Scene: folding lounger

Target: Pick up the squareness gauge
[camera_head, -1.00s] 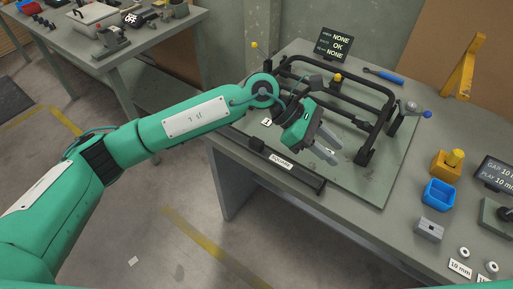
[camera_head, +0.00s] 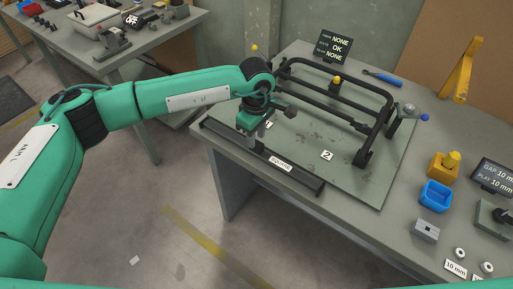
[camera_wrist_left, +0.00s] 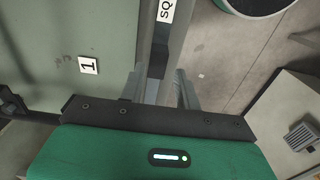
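The squareness gauge is a long black bar (camera_head: 301,178) with a white "SQUARE" label, lying along the front edge of the green plate. My left gripper (camera_head: 252,142) points down at the bar, left of the label. In the left wrist view the dark bar (camera_wrist_left: 168,50) runs up between my two grey fingers (camera_wrist_left: 160,88), which stand apart on either side of it. The gripper is open; I cannot tell whether either finger touches the bar. My right gripper is not in view.
A black tubular lounger frame (camera_head: 340,111) stands on the green plate (camera_head: 312,140) behind the bar. A blue-handled tool (camera_head: 384,77), a yellow upright bracket (camera_head: 460,72), a blue bin (camera_head: 436,195) and a grey block (camera_head: 426,230) are farther right. A second bench is at back left.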

